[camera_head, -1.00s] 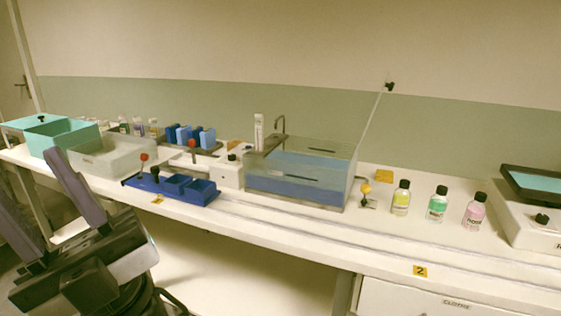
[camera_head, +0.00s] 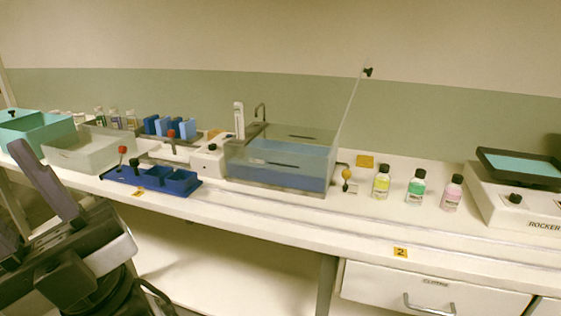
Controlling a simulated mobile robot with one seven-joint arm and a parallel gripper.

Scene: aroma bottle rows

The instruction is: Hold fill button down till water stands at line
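A clear tank (camera_head: 282,160) stands at the middle of the bench with blue water in its lower part. Dark short marks show on its walls; I cannot tell which is the line. A thin tap rises behind it. A white box with a black knob (camera_head: 212,148) stands at its left, and a small fitting with a yellow ball (camera_head: 346,174) at its right. I cannot make out which part is the fill button. My gripper (camera_head: 20,170) is at the lower left, away from the tank, one finger mostly out of frame; it looks open and empty.
Teal (camera_head: 36,132) and clear (camera_head: 84,150) bins stand farther left. Several small bottles (camera_head: 417,188) and a rocker (camera_head: 520,195) stand right. The bench's front strip is mostly clear.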

